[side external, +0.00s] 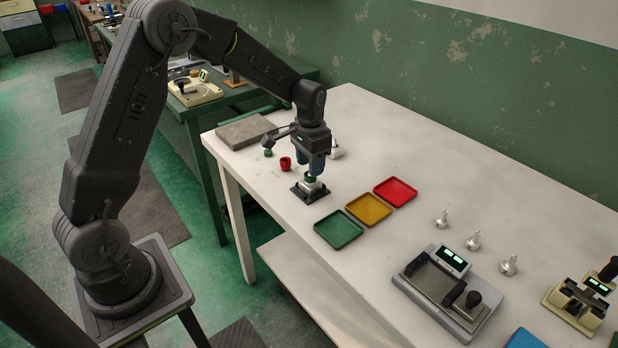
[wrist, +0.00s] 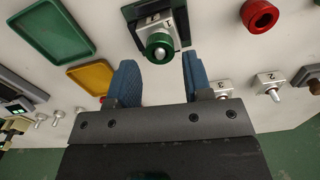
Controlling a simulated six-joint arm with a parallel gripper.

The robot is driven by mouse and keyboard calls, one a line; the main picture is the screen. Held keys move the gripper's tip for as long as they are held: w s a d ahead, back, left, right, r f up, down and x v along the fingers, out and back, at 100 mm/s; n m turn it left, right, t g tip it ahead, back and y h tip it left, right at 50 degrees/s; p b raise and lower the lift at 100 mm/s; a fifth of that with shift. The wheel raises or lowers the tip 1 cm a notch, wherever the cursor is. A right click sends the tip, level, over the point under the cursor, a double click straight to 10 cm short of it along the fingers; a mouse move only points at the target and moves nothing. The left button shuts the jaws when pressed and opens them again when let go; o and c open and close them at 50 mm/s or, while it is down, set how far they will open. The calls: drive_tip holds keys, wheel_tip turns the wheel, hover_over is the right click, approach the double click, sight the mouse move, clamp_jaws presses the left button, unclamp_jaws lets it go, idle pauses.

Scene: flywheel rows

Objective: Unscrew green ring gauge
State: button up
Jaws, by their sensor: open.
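The green ring gauge (wrist: 158,47) sits on the pin of a metal block marked 1 (wrist: 176,22) in the wrist view. The block stands in a dark base, which shows in the side view (side external: 311,190). My gripper (wrist: 158,78) is open, its two blue fingers apart and empty between them in the wrist view. In the side view my gripper (side external: 309,166) points down just above the green ring, partly hiding it. I cannot tell whether the fingers straddle the ring in height.
A green tray (side external: 338,230), yellow tray (side external: 369,209) and red tray (side external: 395,192) lie empty beside the base. A red ring (side external: 286,163) and a small green piece (side external: 268,152) stand behind. Blocks marked 2 (wrist: 268,84) and 3 (wrist: 221,87) stand nearby. A grey slab (side external: 245,131) lies at the back corner.

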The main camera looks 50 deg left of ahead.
drive_tip(key=shift+f, duration=0.2)
drive_tip(key=shift+f, duration=1.35)
drive_tip(key=shift+c, duration=0.2)
drive_tip(key=c, duration=0.7)
drive_tip(key=shift+o, duration=0.2)
drive_tip(key=n, duration=0.5)
drive_tip(key=shift+r, duration=0.1)
drive_tip(key=shift+n, duration=0.7)
drive_tip(key=n, duration=0.3)
drive_tip(key=shift+n, duration=0.3)
